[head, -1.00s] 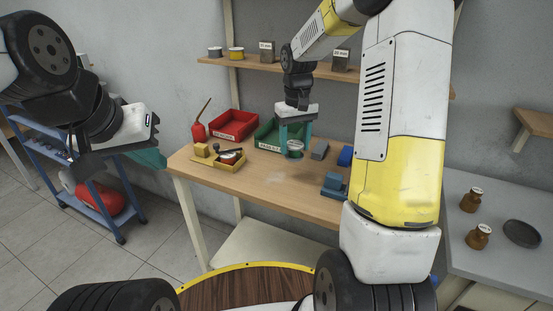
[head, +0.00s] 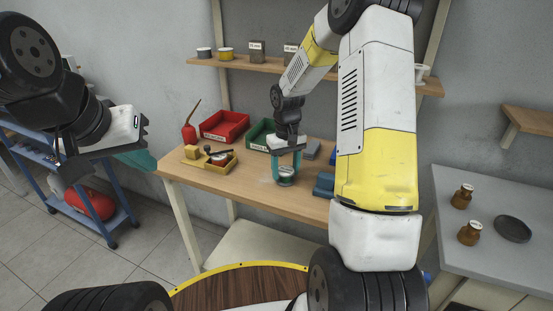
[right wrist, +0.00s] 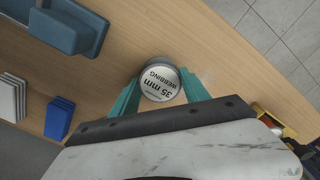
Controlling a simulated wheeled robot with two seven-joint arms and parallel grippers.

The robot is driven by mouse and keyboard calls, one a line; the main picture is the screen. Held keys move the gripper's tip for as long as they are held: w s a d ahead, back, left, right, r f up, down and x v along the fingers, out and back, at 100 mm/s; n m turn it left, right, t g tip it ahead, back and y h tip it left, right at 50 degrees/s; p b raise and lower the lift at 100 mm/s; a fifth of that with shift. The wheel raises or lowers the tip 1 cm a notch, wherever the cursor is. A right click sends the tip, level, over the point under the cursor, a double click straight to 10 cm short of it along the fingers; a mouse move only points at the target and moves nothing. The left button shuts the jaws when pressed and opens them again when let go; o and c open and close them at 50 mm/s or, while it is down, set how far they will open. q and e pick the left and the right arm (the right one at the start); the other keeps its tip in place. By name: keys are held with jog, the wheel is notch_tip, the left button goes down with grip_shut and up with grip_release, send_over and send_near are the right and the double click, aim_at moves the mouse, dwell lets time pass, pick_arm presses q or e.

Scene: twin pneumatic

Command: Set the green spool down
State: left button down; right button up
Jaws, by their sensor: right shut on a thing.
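The green spool (head: 286,178) shows a pale round top in the head view. In the right wrist view the spool (right wrist: 160,83) has a white label reading "35 mm WEBBING". My right gripper (head: 286,177) is shut on it, with a teal finger on each side. The spool is upright, at or just above the wooden workbench (head: 235,195); I cannot tell whether it touches. My left gripper (head: 137,160) is far left, away from the bench; its fingers are partly hidden.
A red bin (head: 224,125) and a green bin (head: 262,134) stand at the back. A yellow tray (head: 210,166) holds small items on the left. A blue-grey block (head: 323,184) is right of the spool. The bench between the tray and spool is clear.

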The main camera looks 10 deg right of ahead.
aim_at(286, 171)
jog(key=o, duration=1.5)
jog(key=shift+f, duration=0.1)
jog(key=s+r+t, duration=0.1)
jog(key=s+r, duration=0.1)
jog(key=r, duration=0.7)
jog(key=s+r, duration=0.2)
jog(key=r, duration=0.6)
jog(key=s+a+r+t, duration=0.1)
jog(key=s+r, duration=0.1)
jog(key=s, duration=0.4)
jog(key=s+r+m+t+y, duration=0.1)
jog(key=s+r+t, duration=0.1)
jog(key=s, duration=0.5)
jog(key=s+a+r+t+y, duration=0.1)
jog(key=s+r+t, duration=0.1)
jog(key=s, duration=0.5)
jog(key=shift+a+r+m, duration=0.3)
jog(key=shift+r, duration=0.45)
